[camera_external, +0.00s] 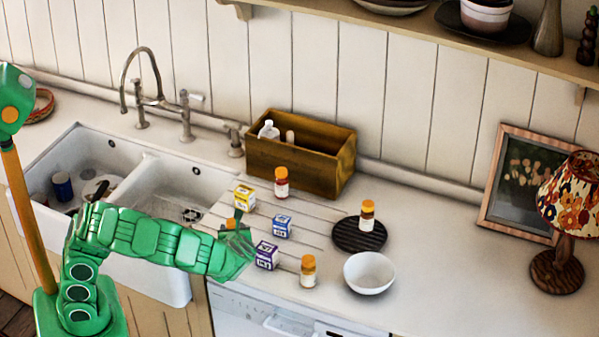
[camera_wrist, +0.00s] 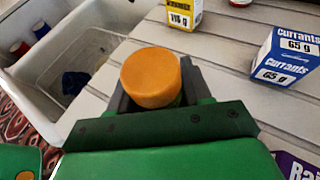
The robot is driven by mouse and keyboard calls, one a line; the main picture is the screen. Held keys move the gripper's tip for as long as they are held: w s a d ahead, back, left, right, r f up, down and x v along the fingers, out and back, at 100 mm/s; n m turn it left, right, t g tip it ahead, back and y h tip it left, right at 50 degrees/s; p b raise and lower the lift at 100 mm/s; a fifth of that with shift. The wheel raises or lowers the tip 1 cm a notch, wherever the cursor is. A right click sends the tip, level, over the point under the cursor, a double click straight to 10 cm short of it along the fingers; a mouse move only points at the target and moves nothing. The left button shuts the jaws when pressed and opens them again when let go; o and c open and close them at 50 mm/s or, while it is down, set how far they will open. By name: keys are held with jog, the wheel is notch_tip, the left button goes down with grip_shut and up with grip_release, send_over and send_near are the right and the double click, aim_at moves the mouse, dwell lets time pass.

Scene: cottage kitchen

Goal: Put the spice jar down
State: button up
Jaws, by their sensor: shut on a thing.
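The spice jar shows as a round orange lid (camera_wrist: 152,78) in the wrist view, between the jaws of my gripper (camera_wrist: 150,100). In the external view a bit of the orange lid (camera_external: 231,223) shows at the end of my green arm, and my gripper (camera_external: 235,240) hides most of the jar. My gripper is shut on the jar, over the ribbed white drainer left of the blue currants box (camera_external: 282,226). The jar's body and base are hidden, so I cannot tell whether it touches the surface.
A yellow box (camera_external: 244,199), a purple box (camera_external: 266,255) and orange-lidded jars (camera_external: 281,184) (camera_external: 308,272) stand close by. Another jar (camera_external: 367,215) stands on a black round trivet (camera_external: 345,236). A white bowl (camera_external: 369,273), wooden crate (camera_external: 336,175) and sink (camera_external: 180,255) surround them. The counter's right front is clear.

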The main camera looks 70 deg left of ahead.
jog(key=shift+r, duration=0.35)
notch_tip(320, 180, up, 2)
jog(key=shift+r, duration=0.1)
jog(key=s+d+r, duration=0.3)
jog(key=s+r, duration=0.7)
jog(key=s, duration=0.3)
jog(key=m+t+h, duration=0.4)
jog(key=m+t, duration=0.3)
send_over(344, 225)
jog(key=shift+f, duration=5.65)
